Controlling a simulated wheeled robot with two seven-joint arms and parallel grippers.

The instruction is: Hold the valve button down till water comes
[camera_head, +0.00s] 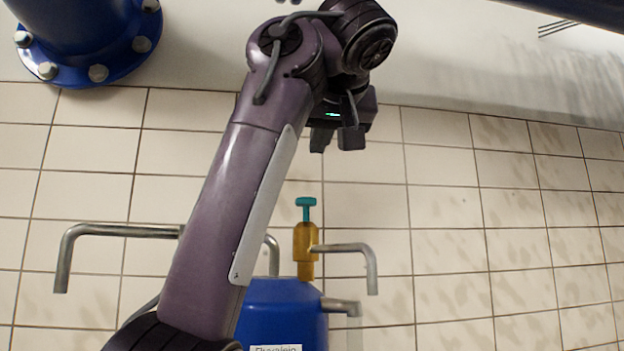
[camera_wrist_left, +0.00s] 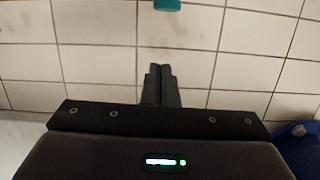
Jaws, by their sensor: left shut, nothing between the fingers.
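The valve has a teal T-shaped button (camera_head: 306,207) on top of a brass body (camera_head: 305,243), upright on a blue tank (camera_head: 284,312). A bent metal spout (camera_head: 350,248) leads right from the brass body; no water shows at its end. My left gripper (camera_head: 335,139) is shut and empty, above and slightly right of the button, apart from it. In the left wrist view its fingers (camera_wrist_left: 160,84) are together, and part of the teal button (camera_wrist_left: 167,5) shows at the top edge. My right gripper is not in view. My left arm hides part of the tank.
Another bent pipe (camera_head: 110,230) reaches left behind my left arm. A short lower spout (camera_head: 341,307) juts right from the tank, with a faint pale streak below it that I cannot identify. A blue flanged pipe (camera_head: 85,40) hangs upper left.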

